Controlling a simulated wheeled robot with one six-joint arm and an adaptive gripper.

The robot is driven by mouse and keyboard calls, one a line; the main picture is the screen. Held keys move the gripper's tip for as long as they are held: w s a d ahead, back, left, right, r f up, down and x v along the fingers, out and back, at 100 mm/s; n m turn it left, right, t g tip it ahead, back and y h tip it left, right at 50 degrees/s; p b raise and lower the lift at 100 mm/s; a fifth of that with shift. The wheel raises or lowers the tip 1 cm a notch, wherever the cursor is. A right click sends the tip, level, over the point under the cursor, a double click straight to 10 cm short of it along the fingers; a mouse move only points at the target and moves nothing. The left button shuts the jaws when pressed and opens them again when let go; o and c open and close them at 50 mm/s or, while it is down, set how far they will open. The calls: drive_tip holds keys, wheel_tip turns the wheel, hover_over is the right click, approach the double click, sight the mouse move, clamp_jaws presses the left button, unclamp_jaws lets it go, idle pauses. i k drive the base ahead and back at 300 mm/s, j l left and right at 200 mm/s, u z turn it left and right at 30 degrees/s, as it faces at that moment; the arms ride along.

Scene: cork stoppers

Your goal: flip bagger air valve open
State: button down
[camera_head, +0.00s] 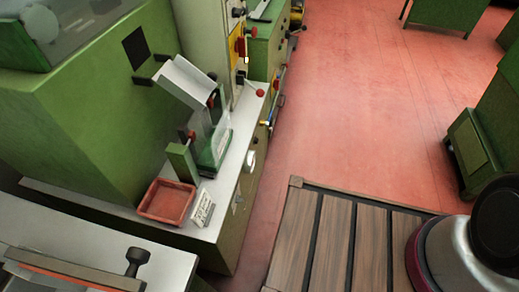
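I cannot tell for certain which part is the bagger air valve. A lever with a red ball knob (260,93) sticks out near the back end of the narrow grey bench. A red handle on a yellow plate (240,46) is on the pale cabinet behind. A small green machine (213,150) with a clear guard and a tilted grey chute (187,80) stands on the bench. It may be the bagger. My gripper is not in view.
A red-brown tray (167,201) and a small white sign (201,208) stand on the bench's front end. A large green machine (85,120) fills the left. Wooden slatted decking (325,240) lies at bottom centre. The red floor (350,100) beyond is clear; green cabinets (470,150) stand right.

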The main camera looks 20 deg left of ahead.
sight(267, 123)
drive_tip(key=i+l, duration=0.25)
drive_tip(key=i, duration=0.2)
drive_tip(key=i+l, duration=0.2)
drive_tip(key=i, duration=0.25)
drive_tip(key=i+l, duration=0.25)
drive_tip(key=i, duration=0.25)
drive_tip(key=i+l+u, duration=0.15)
drive_tip(key=u, duration=0.3)
drive_tip(key=i+l+u, duration=0.2)
drive_tip(key=u, duration=0.25)
drive_tip(key=i+l+u, duration=0.2)
drive_tip(key=u, duration=0.25)
drive_tip(key=l+u, duration=0.1)
drive_tip(key=u, duration=1.65)
